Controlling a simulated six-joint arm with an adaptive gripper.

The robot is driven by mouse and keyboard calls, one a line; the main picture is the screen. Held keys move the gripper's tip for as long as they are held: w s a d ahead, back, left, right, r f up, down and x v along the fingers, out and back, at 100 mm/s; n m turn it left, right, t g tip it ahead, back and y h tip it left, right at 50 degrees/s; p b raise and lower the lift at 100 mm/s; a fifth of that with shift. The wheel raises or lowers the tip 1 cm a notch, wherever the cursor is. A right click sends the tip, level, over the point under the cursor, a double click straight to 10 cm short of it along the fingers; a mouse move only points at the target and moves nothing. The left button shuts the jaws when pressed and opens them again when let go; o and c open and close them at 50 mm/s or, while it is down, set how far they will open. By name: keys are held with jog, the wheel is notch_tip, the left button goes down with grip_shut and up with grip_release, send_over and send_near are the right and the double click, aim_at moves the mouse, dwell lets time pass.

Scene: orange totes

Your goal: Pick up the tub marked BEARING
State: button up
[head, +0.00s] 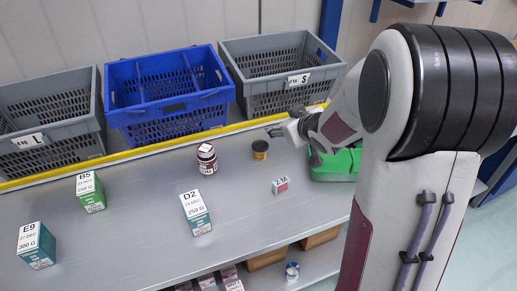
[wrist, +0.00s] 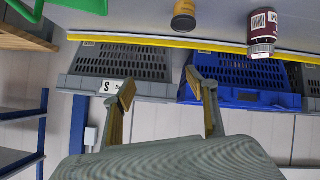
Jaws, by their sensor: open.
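A small round tub (head: 260,149), yellow-orange with a dark lid, stands on the grey table near its back edge. The wrist view shows it at the top (wrist: 184,17), but no word on it is readable, so I cannot tell if it is marked BEARING. A maroon and white jar (head: 207,158) stands to its left and also shows in the wrist view (wrist: 262,32). My gripper (head: 281,128) is above the back of the table, just behind and right of the tub. In the wrist view its fingers (wrist: 162,85) are apart with nothing between them.
Grey crate L (head: 38,139), a blue crate (head: 170,113) and grey crate S (head: 285,101) line the back behind a yellow rail (head: 140,151). A green container (head: 335,165) is at right.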

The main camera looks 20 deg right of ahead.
aim_at(264, 147)
jog(key=f+y, duration=0.1)
jog(key=f, duration=0.2)
jog(key=w+f+n+y, duration=0.1)
jog(key=f+y, duration=0.1)
jog(key=f, duration=0.2)
jog(key=w+a+f+y, duration=0.1)
jog(key=f+y, duration=0.1)
jog(key=f, duration=0.1)
jog(key=shift+w+f+n+t, duration=0.15)
jog(key=shift+f+n+t, duration=0.15)
jog(key=shift+f+t, duration=0.1)
jog(key=shift+a+f+y, duration=0.15)
jog(key=shift+f+y, duration=0.25)
jog(key=shift+y, duration=0.2)
jog(key=shift+x, duration=1.15)
jog(key=shift+w+a+f, duration=0.1)
jog(key=shift+f, duration=0.05)
jog(key=shift+x, duration=2.45)
jog(key=shift+f, duration=0.15)
